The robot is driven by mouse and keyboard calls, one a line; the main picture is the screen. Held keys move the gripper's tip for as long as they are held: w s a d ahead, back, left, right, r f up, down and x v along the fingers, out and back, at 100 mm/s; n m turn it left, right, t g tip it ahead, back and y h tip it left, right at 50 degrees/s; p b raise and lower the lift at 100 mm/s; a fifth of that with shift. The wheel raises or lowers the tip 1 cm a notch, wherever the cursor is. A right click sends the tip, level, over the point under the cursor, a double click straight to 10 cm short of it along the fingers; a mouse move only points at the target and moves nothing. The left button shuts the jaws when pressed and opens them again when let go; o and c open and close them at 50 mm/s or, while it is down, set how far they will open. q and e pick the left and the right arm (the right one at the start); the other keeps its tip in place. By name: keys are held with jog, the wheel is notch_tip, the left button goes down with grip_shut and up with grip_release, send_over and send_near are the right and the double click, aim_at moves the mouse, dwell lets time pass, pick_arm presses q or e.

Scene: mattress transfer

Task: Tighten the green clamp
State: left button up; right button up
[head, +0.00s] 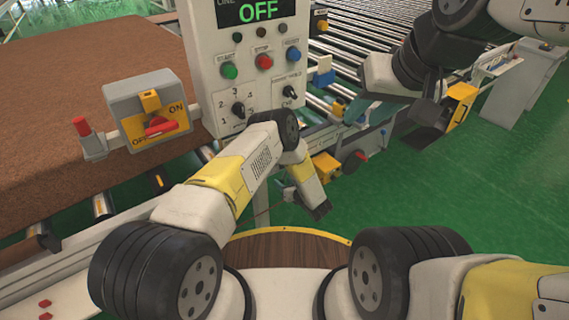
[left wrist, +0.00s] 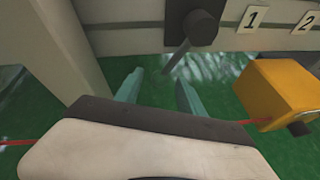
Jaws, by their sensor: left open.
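I cannot make out a clearly green clamp in either view. In the left wrist view, a dark round hub with a thin lever (left wrist: 200,28) is fixed to a pale rail, left of the number 1 plate. In the head view my left gripper (head: 320,210) points down beside the conveyor. My right gripper (head: 395,110) hangs over the conveyor's side rail; its jaw opening is unclear.
A control panel (head: 255,70) reading OFF stands at the back centre. A switch box (head: 150,110) and brown mattress (head: 80,80) are at left. A yellow block (left wrist: 280,90) sits right of my left fingers. The green floor (head: 450,200) is open at right.

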pick_arm(q)
grip_shut()
dwell(1.4)
